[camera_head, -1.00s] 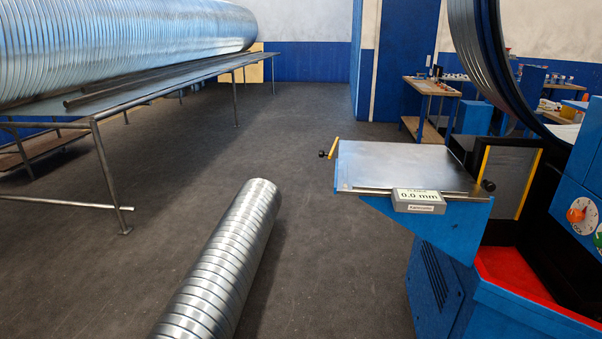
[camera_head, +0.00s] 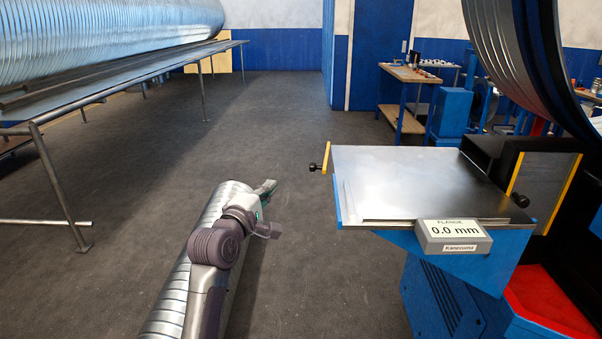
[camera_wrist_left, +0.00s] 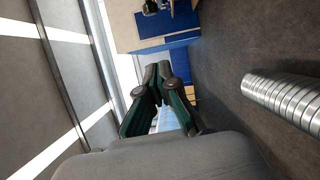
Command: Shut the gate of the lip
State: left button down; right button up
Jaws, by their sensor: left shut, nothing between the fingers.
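The lip appears to be the flat grey metal plate (camera_head: 420,180) on the blue machine at right. A thin yellow-edged piece (camera_head: 326,158) with a black knob (camera_head: 313,167) stands upright at its far left corner. A second black knob (camera_head: 520,200) is at its right side, near a dark panel with yellow edges (camera_head: 552,188). I cannot tell for certain which piece is the gate. My left gripper (camera_head: 267,188) is shut and empty, left of the plate and apart from it. Its fingers (camera_wrist_left: 158,72) also show in the left wrist view. My right gripper is out of view.
A spiral duct (camera_head: 165,310) lies on the floor behind my left arm. A display reading 0.0 mm (camera_head: 453,234) sits on the plate's front edge. A long metal rack (camera_head: 60,105) bears a large duct (camera_head: 100,35) at left. Floor between rack and machine is mostly clear.

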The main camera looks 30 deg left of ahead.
aim_at(313, 170)
pick_arm(q)
jog(key=w+d+p, duration=0.1)
jog(key=w+p, duration=0.1)
jog(key=w, duration=0.9)
jog(key=shift+d, duration=0.3)
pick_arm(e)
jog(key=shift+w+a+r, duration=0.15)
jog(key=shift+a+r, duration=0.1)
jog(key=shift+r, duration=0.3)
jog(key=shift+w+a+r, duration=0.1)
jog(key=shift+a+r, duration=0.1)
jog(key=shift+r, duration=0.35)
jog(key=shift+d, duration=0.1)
pick_arm(q)
jog(key=p, duration=0.1)
jog(key=d+p, duration=0.2)
jog(key=shift+w+r, duration=0.25)
jog(key=shift+w, duration=0.05)
jog(key=shift+d+f, duration=0.1)
jog(key=shift+d, duration=0.25)
jog(key=shift+f, duration=0.15)
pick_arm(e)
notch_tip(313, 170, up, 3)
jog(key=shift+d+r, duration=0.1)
